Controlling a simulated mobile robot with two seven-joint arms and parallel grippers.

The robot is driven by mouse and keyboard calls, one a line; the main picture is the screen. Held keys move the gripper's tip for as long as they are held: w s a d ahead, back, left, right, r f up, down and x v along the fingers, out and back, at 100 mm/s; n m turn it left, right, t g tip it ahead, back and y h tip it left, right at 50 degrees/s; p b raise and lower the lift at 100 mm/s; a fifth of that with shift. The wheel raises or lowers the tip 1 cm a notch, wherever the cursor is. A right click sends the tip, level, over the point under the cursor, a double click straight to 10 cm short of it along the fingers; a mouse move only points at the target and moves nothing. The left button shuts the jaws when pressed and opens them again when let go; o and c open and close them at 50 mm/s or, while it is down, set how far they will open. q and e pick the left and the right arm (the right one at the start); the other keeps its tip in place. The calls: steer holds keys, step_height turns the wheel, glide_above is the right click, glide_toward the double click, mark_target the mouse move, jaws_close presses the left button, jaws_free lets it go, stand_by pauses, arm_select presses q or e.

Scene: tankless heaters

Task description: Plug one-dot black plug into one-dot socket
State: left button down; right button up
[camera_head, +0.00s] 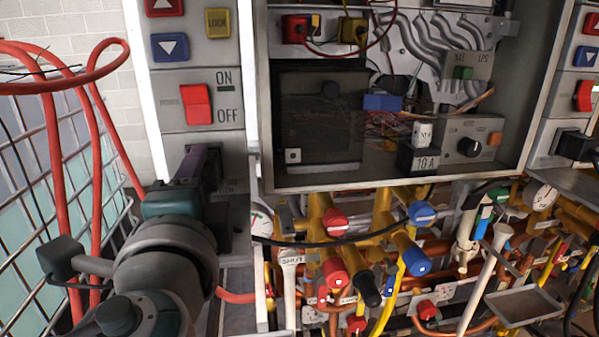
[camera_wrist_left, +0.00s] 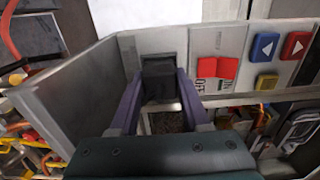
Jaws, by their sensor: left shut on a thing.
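My left gripper (camera_head: 203,160) is at the lower part of the left control panel, below the red ON/OFF switch. In the left wrist view, its purple fingers (camera_wrist_left: 160,97) are shut on a black plug (camera_wrist_left: 160,82). The plug is in front of a dark square socket (camera_wrist_left: 161,62) in the grey panel, and its front end overlaps the opening. I cannot tell how deep it sits. No dot mark is readable on plug or socket. In the head view, my gripper and arm hide the plug and socket. My right gripper is not in view.
The ON/OFF switch (camera_head: 197,104) is just above my left gripper. An open cabinet (camera_head: 390,185) with a black 10 A block (camera_head: 418,160) stands to the right. Valves and pipes (camera_head: 345,225) crowd below it. Red hoses (camera_head: 97,180) hang at the left.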

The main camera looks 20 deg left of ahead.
arm_select(q)
steer(key=shift+w+a, duration=0.1)
steer(key=shift+w, duration=0.05)
steer(key=shift+c, duration=1.4)
jaws_free()
steer(key=shift+s+d+f+b, duration=0.15)
steer(key=shift+s+d+b, duration=0.1)
steer(key=shift+s+b, duration=0.1)
steer(key=b+v, duration=0.2)
steer(key=v, duration=0.7)
steer(key=shift+b, duration=0.35)
